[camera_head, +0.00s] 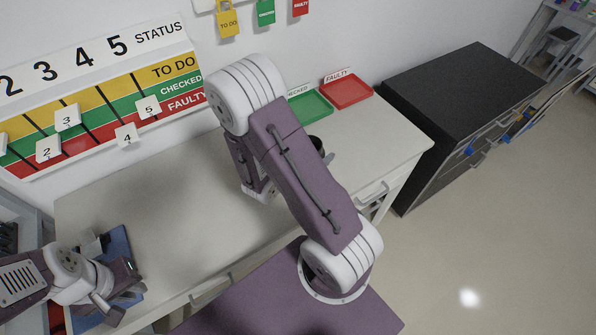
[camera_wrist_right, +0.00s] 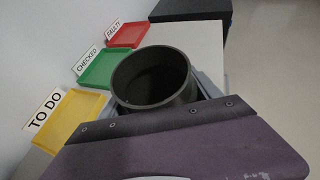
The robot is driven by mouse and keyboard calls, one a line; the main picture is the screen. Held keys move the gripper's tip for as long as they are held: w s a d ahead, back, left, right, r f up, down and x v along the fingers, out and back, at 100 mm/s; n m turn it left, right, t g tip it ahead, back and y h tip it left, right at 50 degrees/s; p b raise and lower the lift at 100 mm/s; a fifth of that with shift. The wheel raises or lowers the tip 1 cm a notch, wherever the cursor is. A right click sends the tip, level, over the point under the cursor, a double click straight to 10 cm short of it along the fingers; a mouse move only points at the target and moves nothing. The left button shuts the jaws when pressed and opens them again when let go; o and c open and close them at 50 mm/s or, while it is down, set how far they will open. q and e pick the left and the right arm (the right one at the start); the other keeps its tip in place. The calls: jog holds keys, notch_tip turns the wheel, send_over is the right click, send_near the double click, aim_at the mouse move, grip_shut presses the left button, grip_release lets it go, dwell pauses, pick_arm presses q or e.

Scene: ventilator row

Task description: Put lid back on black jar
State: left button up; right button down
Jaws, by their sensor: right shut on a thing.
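The black jar (camera_wrist_right: 155,78) fills the middle of the right wrist view, its mouth open and its dark inside showing. In the head view only a dark bit of it (camera_head: 316,142) shows behind my right arm. My right gripper is shut on the jar; grey finger parts show beside it in the wrist view (camera_wrist_right: 208,84), and my arm mostly hides the gripper in the head view. No lid can be made out. My left gripper (camera_head: 122,292) is low at the left, over a blue mat (camera_head: 118,243); its jaw opening is unclear.
A green tray (camera_head: 309,104) and a red tray (camera_head: 346,91) stand at the back of the table; a yellow tray (camera_wrist_right: 72,117) shows in the wrist view. The white tabletop (camera_head: 180,190) is clear in the middle. A black cabinet (camera_head: 460,95) stands right.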

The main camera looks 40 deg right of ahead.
jog(key=shift+w+a+f+b, duration=0.15)
jog(key=shift+a+f+b, duration=0.15)
jog(key=shift+f+b, duration=0.55)
pick_arm(q)
notch_tip(320, 180, down, 2)
jog(key=shift+f, duration=0.25)
pick_arm(e)
jog(key=w, duration=0.1)
jog(key=w+a+f, duration=0.1)
jog(key=w+a, duration=0.1)
jog(key=w, duration=0.1)
jog(key=shift+a+f, duration=0.25)
jog(key=shift+f, duration=0.05)
jog(key=shift+s+f, duration=0.1)
jog(key=shift+f, duration=1.95)
pick_arm(q)
jog(key=shift+f, duration=0.2)
